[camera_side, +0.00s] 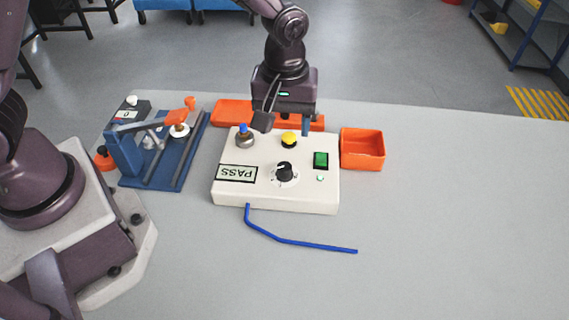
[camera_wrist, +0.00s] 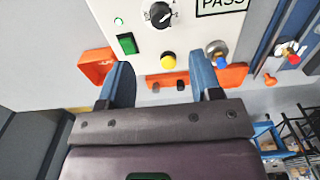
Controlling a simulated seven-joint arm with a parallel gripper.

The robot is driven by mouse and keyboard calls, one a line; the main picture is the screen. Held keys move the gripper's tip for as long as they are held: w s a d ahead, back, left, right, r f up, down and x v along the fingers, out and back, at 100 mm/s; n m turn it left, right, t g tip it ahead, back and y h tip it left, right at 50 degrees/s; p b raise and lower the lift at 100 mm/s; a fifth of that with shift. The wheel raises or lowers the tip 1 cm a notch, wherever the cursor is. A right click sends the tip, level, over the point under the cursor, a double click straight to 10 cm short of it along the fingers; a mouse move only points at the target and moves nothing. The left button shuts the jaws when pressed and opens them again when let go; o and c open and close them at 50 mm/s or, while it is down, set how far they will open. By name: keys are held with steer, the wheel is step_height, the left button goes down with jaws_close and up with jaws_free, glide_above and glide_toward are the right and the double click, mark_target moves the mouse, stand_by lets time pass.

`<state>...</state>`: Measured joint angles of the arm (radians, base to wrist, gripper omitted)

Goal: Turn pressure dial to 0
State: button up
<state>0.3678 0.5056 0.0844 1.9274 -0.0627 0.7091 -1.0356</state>
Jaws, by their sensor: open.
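The black pressure dial (camera_side: 285,171) sits on the top of a cream control box (camera_side: 225,190), with a white scale around it. In the wrist view the dial (camera_wrist: 160,14) is near the top edge and partly cut off; its setting is too small to read surely. My gripper (camera_wrist: 163,70) is open, with blue fingers apart and nothing between them. In the side view my gripper (camera_side: 287,128) is above the far edge of the box, behind the dial and not touching it.
The box also carries a yellow button (camera_side: 289,138), a blue-tipped toggle (camera_side: 244,136), a green switch (camera_side: 321,160) and a PASS label (camera_side: 236,173). An orange bin (camera_side: 362,150) stands right, a blue fixture (camera_side: 150,155) left.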

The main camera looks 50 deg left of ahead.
mark_target(285, 166)
step_height(285, 166, down, 11)
steer(key=shift+f, duration=0.1)
stand_by(0.3)
steer(key=c, duration=0.9)
steer(key=shift+c, duration=0.2)
